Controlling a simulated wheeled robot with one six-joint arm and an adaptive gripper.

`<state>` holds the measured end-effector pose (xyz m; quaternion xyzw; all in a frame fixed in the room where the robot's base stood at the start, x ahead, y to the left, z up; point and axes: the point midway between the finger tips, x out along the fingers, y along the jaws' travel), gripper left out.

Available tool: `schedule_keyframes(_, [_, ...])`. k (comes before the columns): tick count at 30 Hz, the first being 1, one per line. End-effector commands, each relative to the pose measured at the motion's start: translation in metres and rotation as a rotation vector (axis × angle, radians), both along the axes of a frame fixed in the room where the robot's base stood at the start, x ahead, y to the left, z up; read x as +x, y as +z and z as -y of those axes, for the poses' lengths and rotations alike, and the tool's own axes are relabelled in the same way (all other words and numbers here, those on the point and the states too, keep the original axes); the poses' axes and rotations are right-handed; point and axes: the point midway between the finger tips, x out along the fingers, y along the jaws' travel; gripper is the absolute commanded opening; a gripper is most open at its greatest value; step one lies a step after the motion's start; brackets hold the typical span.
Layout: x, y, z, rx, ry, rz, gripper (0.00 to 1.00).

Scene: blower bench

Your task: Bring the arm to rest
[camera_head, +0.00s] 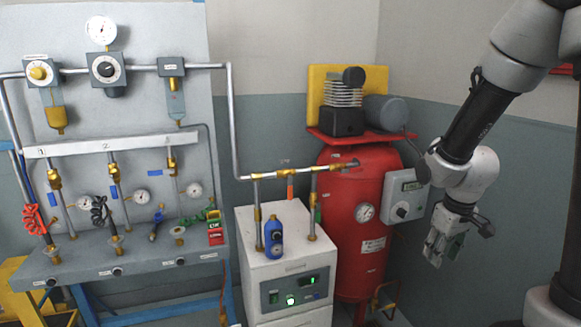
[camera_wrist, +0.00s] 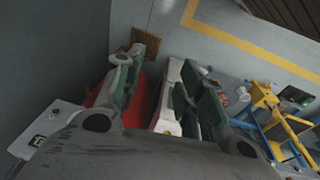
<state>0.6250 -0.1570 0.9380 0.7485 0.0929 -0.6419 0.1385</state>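My arm comes in from the upper right of the head view, bent at the elbow. My gripper (camera_head: 443,252) hangs below the wrist, pointing down, to the right of the red compressor tank (camera_head: 342,245) and in front of the grey wall. It touches nothing that I can see. In the wrist view my gripper (camera_wrist: 160,70) has its two fingers with green pads apart, with no object held between them. Parts of the red tank and a white surface show behind the fingers.
A grey control box (camera_head: 405,195) is beside the tank, left of my gripper. A white cabinet (camera_head: 285,255) with a blue bottle (camera_head: 273,238) on top stands left of the tank. The bench panel (camera_head: 135,100) with gauges and pipes fills the left. A yellow floor line (camera_wrist: 245,40) crosses open floor.

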Motion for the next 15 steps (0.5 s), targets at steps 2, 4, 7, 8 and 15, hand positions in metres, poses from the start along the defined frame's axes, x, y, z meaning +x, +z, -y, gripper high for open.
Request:
schedule_keyframes(2, [-0.039,0.036,0.001,0.014,-0.12,-0.051,0.38])
schedule_keyframes(4, [-0.073,0.063,0.0,0.027,-0.213,-0.089,0.38])
schedule_keyframes(7, [-0.116,0.097,-0.003,0.049,-0.3,-0.103,0.38])
schedule_keyframes(8, [-0.126,0.106,-0.005,0.057,-0.315,-0.097,0.38])
schedule_keyframes(15, [-0.16,0.161,-0.009,0.111,-0.323,0.112,0.38])
